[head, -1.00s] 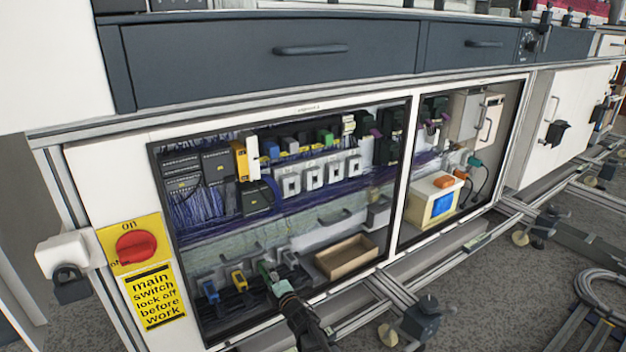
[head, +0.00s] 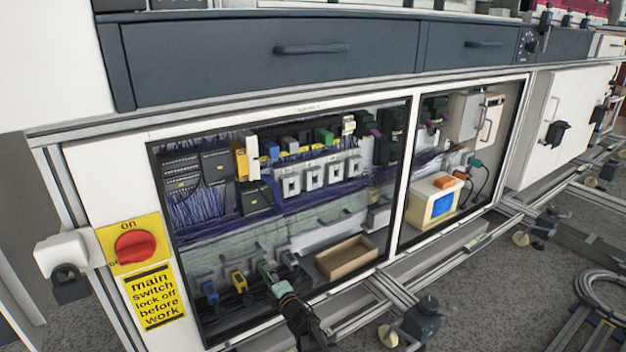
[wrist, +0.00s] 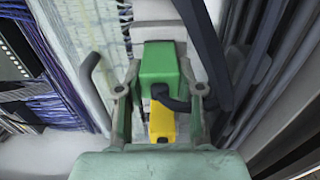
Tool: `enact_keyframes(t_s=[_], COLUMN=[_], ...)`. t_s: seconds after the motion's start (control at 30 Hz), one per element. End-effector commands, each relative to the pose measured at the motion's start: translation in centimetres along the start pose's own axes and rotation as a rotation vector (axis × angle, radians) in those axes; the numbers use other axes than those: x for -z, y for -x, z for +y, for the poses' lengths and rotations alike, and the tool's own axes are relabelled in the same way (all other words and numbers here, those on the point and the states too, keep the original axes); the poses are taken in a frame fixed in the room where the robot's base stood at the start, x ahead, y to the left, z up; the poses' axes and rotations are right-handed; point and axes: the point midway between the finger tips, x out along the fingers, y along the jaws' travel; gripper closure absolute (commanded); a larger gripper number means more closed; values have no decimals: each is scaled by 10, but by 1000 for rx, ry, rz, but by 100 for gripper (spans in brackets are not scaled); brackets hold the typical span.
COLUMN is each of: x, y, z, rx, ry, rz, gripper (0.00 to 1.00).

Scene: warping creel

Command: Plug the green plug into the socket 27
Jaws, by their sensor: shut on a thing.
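My gripper (head: 272,281) reaches low into the open cabinet, at the right end of a row of coloured plugs. In the wrist view my gripper (wrist: 161,92) has a finger on each side of a green plug (wrist: 158,63) and is shut on it. A black cable comes off the plug's right side. A yellow block (wrist: 162,122) shows below the green plug between the fingers. In the head view the green plug (head: 263,268) is small and partly hidden by my gripper. Socket numbers are too small to read, so I cannot tell which socket is 27.
Several white sockets (head: 313,176) and purple wiring sit above. The cabinet frame (head: 398,190) bounds the opening on the right.

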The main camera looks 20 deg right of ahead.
Motion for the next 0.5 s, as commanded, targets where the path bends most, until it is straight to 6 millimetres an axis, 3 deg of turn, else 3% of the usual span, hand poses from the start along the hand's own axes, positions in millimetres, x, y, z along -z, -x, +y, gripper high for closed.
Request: enact_keyframes(t_s=[0.5], x=[0], y=[12], z=[0], rx=[0], ry=[0], rz=[0], gripper=[100])
